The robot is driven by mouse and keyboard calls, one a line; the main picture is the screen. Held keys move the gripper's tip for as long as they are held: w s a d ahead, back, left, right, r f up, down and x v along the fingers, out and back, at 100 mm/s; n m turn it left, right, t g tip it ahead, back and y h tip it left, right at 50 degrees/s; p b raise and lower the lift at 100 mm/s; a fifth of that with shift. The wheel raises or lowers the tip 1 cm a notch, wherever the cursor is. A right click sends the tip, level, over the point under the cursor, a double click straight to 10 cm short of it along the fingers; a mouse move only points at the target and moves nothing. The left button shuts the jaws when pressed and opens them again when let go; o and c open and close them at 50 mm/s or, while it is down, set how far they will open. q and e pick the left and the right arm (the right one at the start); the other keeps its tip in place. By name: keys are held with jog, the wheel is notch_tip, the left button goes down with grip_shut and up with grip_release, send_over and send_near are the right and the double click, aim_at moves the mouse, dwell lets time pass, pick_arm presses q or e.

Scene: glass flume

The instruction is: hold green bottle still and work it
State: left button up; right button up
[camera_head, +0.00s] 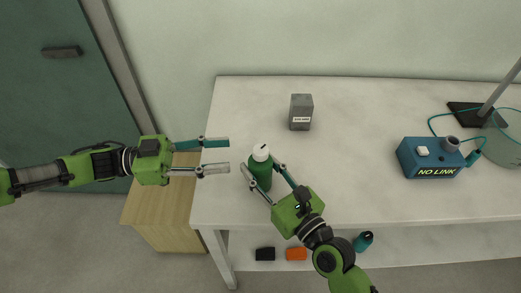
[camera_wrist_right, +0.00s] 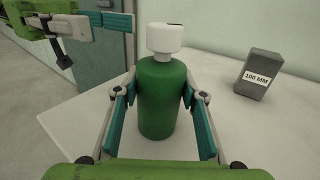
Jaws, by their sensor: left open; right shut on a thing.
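The green bottle (camera_head: 261,175) with a white cap (camera_head: 261,152) stands upright near the left end of the white table. In the right wrist view the bottle (camera_wrist_right: 163,100) fills the middle, its white cap (camera_wrist_right: 165,40) on top with a dark mark. My right gripper (camera_head: 262,178) is shut on the bottle's body, one finger on each side. My left gripper (camera_head: 229,156) is open and empty, left of the bottle at about cap height in the picture, its fingers pointing right. It also shows at the top left of the right wrist view (camera_wrist_right: 130,18).
A grey block (camera_head: 301,112) marked 100 MM stands behind the bottle. A blue box (camera_head: 430,158) reading NO LINK, with a cable and a stand, is at the right. A wooden cabinet (camera_head: 165,205) is left of the table (camera_head: 350,190). Black and orange items lie below. The table's middle is clear.

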aim_at(261, 152)
pick_arm(q)
jog(key=d, duration=0.9)
jog(key=shift+w+d, duration=0.35)
jog(key=shift+w, duration=0.05)
jog(key=shift+c, duration=0.4)
jog(key=c, duration=1.1)
